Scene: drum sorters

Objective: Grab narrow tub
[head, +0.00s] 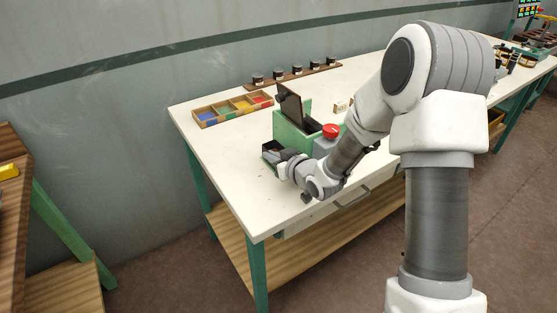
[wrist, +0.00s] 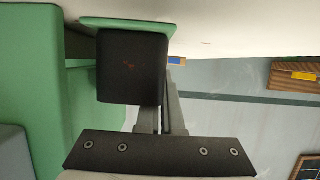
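The narrow tub appears to be the small dark box (head: 269,146) at the left side of the green machine (head: 291,132) in the head view. In the wrist view a black box (wrist: 130,68) with a green plate along its upper edge fills the space ahead of my gripper (wrist: 162,100). My gripper is also at the box in the head view (head: 281,157). The grey fingers run up beside and partly behind the box, so their tips are hidden. I cannot tell whether they touch or clasp it.
The machine has a raised dark lid (head: 290,104) and a red button (head: 330,131). A wooden tray of coloured compartments (head: 220,117) lies behind it. A rack with several dark-topped jars (head: 298,74) is by the wall. The white tabletop (head: 236,165) is clear at front left.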

